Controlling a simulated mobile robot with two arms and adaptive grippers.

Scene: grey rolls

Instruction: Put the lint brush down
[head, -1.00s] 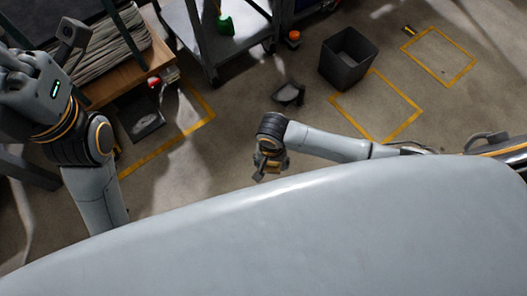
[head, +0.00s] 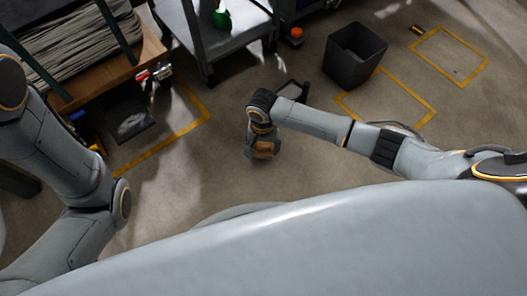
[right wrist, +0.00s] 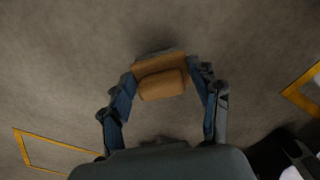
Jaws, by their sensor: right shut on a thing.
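My right gripper (head: 262,143) reaches out over the floor in the middle of the head view, pointing down. It is shut on the lint brush (head: 265,151), a small brown, wood-coloured block. In the right wrist view the right gripper (right wrist: 162,80) has its two fingers at either side of the brush (right wrist: 162,84), with bare floor behind it. How far the brush is above the floor I cannot tell. My left arm shows at the left edge of the head view, but its gripper is out of the picture.
Bare concrete floor (head: 215,170) surrounds the right gripper. A dark bin (head: 354,55) stands beyond, by yellow floor markings (head: 425,110). A dark dustpan-like thing (head: 291,91) lies behind my right arm. A grey cart (head: 215,40) and a wooden shelf of grey rolls (head: 125,68) stand upper left.

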